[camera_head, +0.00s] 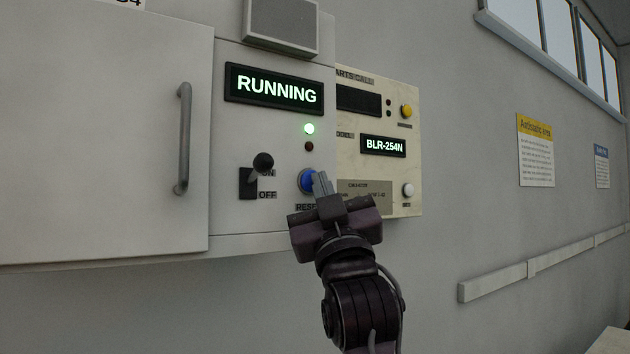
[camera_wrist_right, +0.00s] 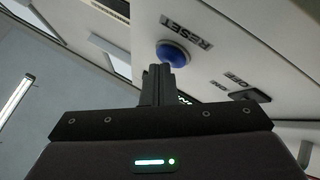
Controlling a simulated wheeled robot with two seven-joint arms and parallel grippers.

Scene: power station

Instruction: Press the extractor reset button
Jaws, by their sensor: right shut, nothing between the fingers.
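The blue reset button (camera_head: 306,180) is on the light grey control panel (camera_head: 228,140), with a partly covered RESET label below it. My right gripper (camera_head: 321,180) is shut and empty, with its fingertips at the button's right side in the head view. In the right wrist view the blue button (camera_wrist_right: 173,53) is just beyond the shut fingertips (camera_wrist_right: 163,68); I cannot tell whether they touch it. A green lamp (camera_head: 309,129) is lit above a dark red one (camera_head: 309,146). My left gripper is not in view.
A black lever switch (camera_head: 262,163) marked ON and OFF is left of the button, its knob up. A cabinet door (camera_head: 100,130) with a handle (camera_head: 184,138) is further left. A beige panel (camera_head: 412,150) with yellow and white buttons is to the right. A rail (camera_head: 540,265) runs along the wall.

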